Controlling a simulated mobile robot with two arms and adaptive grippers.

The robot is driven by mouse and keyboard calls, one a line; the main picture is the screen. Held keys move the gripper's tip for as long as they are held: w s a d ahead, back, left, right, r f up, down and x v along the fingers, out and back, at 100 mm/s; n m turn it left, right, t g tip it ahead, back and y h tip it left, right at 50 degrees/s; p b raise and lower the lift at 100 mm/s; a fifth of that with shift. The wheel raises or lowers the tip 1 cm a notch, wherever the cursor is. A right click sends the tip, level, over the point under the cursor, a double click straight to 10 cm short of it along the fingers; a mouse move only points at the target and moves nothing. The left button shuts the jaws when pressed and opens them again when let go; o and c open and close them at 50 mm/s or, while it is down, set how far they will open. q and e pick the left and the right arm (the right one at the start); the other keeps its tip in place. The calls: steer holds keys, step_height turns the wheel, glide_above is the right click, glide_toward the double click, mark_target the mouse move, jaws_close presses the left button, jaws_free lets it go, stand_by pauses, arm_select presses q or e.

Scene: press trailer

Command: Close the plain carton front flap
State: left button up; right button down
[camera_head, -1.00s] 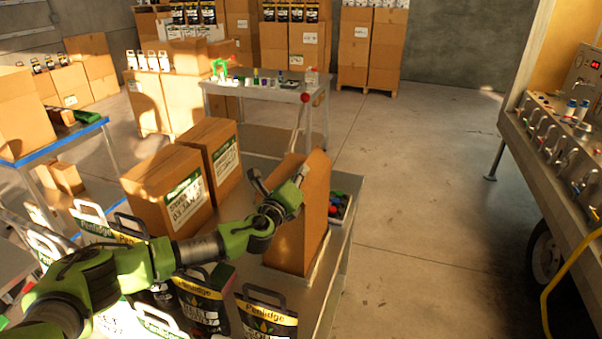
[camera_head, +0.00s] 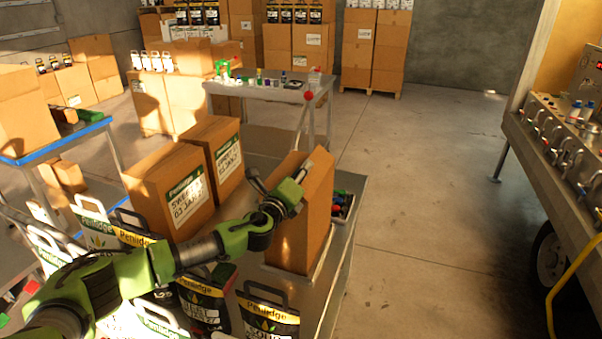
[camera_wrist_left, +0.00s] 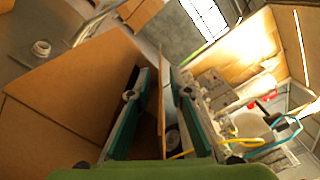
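The plain carton (camera_head: 293,245) is a tall brown box without a label, upright on the metal table. My left gripper (camera_head: 284,186) is at its top, and the arm hides part of its upper side. In the left wrist view, the gripper's two teal-sided fingers (camera_wrist_left: 160,85) stand apart. A thin upright cardboard panel (camera_wrist_left: 162,75) shows edge-on between them; it looks like a raised flap. I cannot tell if either finger touches it. A broad brown carton face (camera_wrist_left: 75,85) fills the left of that view. My right gripper is not in view.
Two labelled cartons (camera_head: 168,190) stand left of the plain carton. Black Penlidge bags (camera_head: 268,312) stand in front. A tray of small coloured items (camera_head: 340,203) sits right behind it. Open floor (camera_head: 420,200) lies to the right, before the trailer counter (camera_head: 560,160).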

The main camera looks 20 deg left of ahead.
arm_select(q)
steer(key=s, duration=1.2)
steer(key=shift+a, duration=0.45)
